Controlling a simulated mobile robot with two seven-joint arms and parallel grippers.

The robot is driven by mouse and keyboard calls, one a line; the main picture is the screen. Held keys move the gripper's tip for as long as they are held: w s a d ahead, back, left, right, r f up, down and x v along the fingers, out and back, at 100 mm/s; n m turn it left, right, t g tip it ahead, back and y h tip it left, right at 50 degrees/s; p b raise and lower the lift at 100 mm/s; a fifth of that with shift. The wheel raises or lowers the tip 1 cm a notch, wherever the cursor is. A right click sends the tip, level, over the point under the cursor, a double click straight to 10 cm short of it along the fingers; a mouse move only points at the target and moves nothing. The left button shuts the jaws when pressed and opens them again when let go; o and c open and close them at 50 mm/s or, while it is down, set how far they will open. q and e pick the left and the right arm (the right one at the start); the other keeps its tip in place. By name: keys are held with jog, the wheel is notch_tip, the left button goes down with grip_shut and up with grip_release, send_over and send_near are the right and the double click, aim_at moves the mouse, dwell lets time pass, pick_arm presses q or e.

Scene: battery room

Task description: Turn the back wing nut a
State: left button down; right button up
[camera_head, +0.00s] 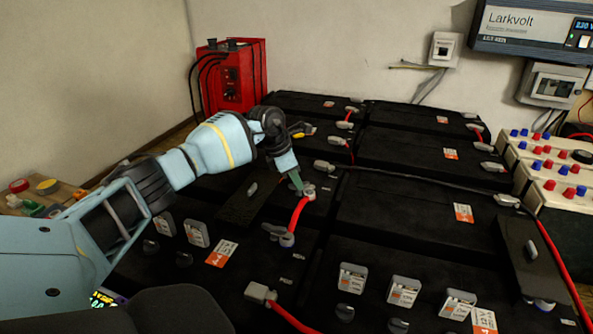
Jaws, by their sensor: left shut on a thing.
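My left gripper (297,184) reaches in from the left over the black batteries, its fingertips pointing down at a battery post. It is shut on the back wing nut, which is small and mostly hidden by the fingers. A grey cable lug (308,192) with a short red cable (297,214) sits right beside the fingertips. The other end of this red cable joins a nearer terminal (287,239). My right gripper is not in view.
Black batteries (395,215) fill the middle, with grey clamps and red and black cables across their tops. A red charger (231,82) stands at the back left. Terminal blocks (550,165) with red and blue knobs are at the right. A wall unit (530,28) hangs at upper right.

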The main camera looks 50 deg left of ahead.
pick_arm(q)
jog(key=shift+w+a+m+h+b, duration=0.1)
jog(key=shift+m+h+b, duration=0.25)
jog(key=shift+m, duration=0.55)
jog(key=shift+m+g+h+b, duration=0.4)
jog(key=shift+m+b, duration=0.3)
jog(key=shift+m, duration=0.5)
jog(key=shift+w+m+b, duration=0.1)
jog(key=shift+m+b, duration=0.35)
jog(key=shift+m, duration=0.15)
jog(key=shift+a+m+g+b, duration=0.1)
jog(key=shift+m+g+b, duration=0.25)
jog(key=shift+m, duration=0.15)
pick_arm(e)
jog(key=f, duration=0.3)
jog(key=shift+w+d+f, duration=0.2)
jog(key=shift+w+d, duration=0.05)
pick_arm(q)
jog(key=shift+r, duration=0.1)
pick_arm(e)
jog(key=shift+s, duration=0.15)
pick_arm(q)
jog(key=c, duration=1.5)
grip_release()
